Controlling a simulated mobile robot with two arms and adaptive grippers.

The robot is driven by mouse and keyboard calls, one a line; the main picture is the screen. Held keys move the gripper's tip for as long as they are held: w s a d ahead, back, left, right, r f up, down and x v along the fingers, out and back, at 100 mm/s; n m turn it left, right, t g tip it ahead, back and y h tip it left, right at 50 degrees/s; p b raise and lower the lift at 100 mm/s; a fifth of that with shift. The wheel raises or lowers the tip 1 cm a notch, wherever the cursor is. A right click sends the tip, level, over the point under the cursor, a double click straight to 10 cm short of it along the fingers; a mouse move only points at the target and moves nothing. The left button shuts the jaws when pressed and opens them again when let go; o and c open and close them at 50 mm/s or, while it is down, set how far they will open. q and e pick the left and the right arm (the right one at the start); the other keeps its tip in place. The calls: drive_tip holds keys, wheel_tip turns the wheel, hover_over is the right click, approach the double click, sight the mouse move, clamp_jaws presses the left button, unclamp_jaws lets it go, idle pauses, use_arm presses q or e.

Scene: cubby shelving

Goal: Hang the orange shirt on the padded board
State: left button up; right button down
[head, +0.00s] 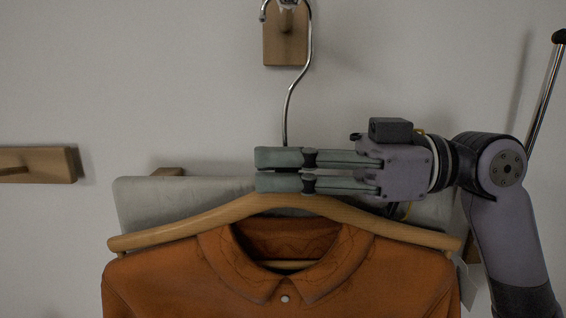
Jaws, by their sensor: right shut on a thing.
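The orange shirt (180,287) hangs on a wooden hanger (215,220) across the lower middle of the head view; its lower part is cut off. My right gripper (283,171) comes in from the right and is shut on the hanger's metal stem, just above the wooden bar. The metal hook (290,95) rises to the top edge around a peg on a small wooden block (285,48). I cannot tell whether the hook rests on the peg. A pale grey, padded-looking board (150,198) is behind the hanger. My left gripper is not in view.
A wooden rail with a peg (40,165) is on the wall at the left. A small wooden piece (166,172) shows above the grey board. A dark-tipped metal rod (545,95) stands at the far right. The wall between is bare.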

drive_tip(key=c, duration=1.5)
unclamp_jaws()
drive_tip(key=shift+c, duration=0.2)
drive_tip(key=shift+f, duration=0.1)
drive_tip(key=d, duration=1.1)
drive_tip(key=shift+d, duration=0.35)
drive_tip(key=d+b, duration=0.1)
drive_tip(key=d, duration=0.7)
drive_tip(key=shift+d, duration=0.2)
